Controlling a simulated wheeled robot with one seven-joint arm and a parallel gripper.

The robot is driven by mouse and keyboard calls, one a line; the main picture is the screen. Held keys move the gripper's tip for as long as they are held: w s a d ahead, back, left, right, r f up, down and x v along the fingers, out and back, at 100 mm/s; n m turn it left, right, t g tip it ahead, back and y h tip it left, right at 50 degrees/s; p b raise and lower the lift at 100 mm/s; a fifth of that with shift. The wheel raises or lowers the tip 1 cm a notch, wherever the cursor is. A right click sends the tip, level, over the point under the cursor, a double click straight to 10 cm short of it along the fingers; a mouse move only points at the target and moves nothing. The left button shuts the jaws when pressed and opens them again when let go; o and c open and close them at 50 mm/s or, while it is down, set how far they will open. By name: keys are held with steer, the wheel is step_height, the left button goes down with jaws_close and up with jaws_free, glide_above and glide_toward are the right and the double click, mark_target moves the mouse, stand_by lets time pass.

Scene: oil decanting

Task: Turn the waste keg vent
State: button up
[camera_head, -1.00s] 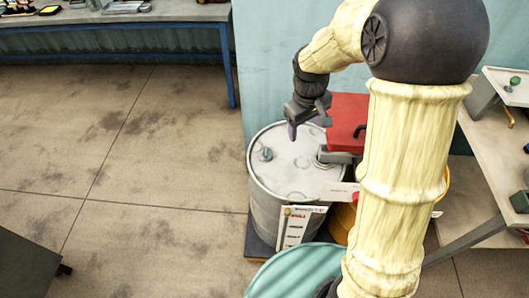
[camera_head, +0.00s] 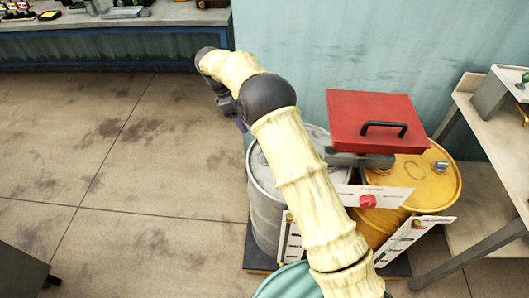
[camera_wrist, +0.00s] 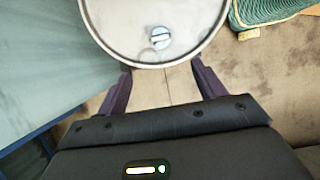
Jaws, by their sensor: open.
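A grey keg (camera_head: 266,215) stands on a dark pallet, partly hidden behind my arm in the head view. In the wrist view its pale round lid (camera_wrist: 108,22) fills the top middle, with a small round metal vent cap (camera_wrist: 160,38) near the lid's lower edge. The arm hides this cap in the head view. My gripper (camera_wrist: 161,68) is open and empty. Its two dark purple fingers point toward the keg, one on each side of the cap's line, with the cap beyond the tips. In the head view only a purple finger (camera_head: 240,125) shows, beside the keg's far left edge.
A yellow keg (camera_head: 430,185) with its own metal cap (camera_head: 440,167) stands to the right. A red box with a black handle (camera_head: 372,115) sits above between the kegs. A teal round top (camera_head: 280,284) is in front.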

steer(key=x, duration=1.7)
steer(key=shift+f, duration=0.25)
steer(key=shift+c, duration=0.4)
steer(key=c, duration=0.9)
